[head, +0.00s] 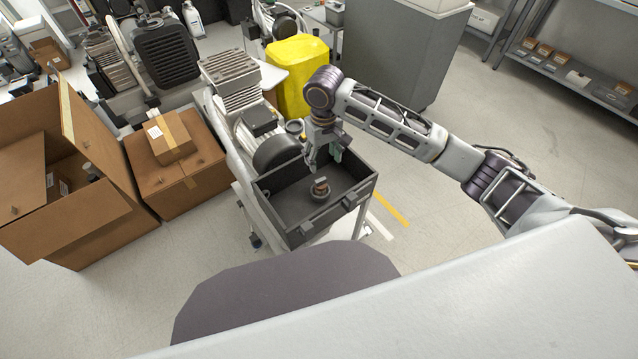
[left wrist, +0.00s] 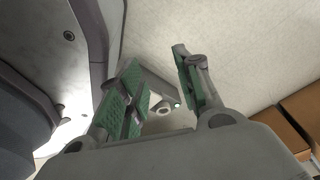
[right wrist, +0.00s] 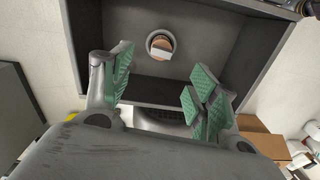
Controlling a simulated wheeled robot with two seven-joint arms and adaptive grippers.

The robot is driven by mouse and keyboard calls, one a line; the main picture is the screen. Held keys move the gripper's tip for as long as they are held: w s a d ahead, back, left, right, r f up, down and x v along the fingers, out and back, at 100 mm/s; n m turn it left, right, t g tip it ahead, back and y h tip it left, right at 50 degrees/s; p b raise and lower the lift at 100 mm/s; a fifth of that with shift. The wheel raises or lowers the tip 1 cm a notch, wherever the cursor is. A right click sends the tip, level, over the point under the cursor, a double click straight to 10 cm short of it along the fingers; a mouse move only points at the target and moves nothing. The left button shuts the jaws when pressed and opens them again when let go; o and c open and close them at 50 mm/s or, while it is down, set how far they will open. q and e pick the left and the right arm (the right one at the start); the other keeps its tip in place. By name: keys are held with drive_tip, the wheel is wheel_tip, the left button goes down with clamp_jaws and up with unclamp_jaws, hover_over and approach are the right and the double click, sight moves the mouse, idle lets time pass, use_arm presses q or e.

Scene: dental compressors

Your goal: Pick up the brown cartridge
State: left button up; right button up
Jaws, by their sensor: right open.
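The brown cartridge (head: 321,184) is a small piece with a brown-orange top, in or on a round grey ring, on the floor of a dark open tray (head: 290,241). In the right wrist view the cartridge (right wrist: 161,44) shows beyond the fingertips, inside the tray (right wrist: 160,92). My right gripper (head: 323,158) is over the back part of the tray, pointing down, apart from the cartridge. In its wrist view the right gripper (right wrist: 158,85) is open and empty, with green pads. My left gripper (left wrist: 155,82) is open and empty, and outside the head view.
Raised walls surround the tray. A compressor (head: 238,85) stands right behind it, with a yellow container (head: 298,75) further back. Cardboard boxes (head: 185,183) stand on the left. A grey cabinet (head: 395,60) is at the back. The floor to the right is clear.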

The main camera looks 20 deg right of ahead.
sight(322, 180)
drive_tip(key=shift+s, duration=0.1)
wheel_tip(322, 180, down, 8)
drive_tip(key=shift+r+b, duration=0.25)
drive_tip(key=shift+b, duration=0.45)
drive_tip(key=shift+f, duration=0.5)
use_arm(q)
drive_tip(key=w+d, duration=0.1)
drive_tip(key=w+d+r, duration=0.1)
drive_tip(key=w, duration=0.1)
drive_tip(key=shift+d+r, duration=0.15)
drive_tip(key=shift+d, duration=0.05)
drive_tip(key=shift+s+a, duration=0.1)
drive_tip(key=shift+s, duration=0.1)
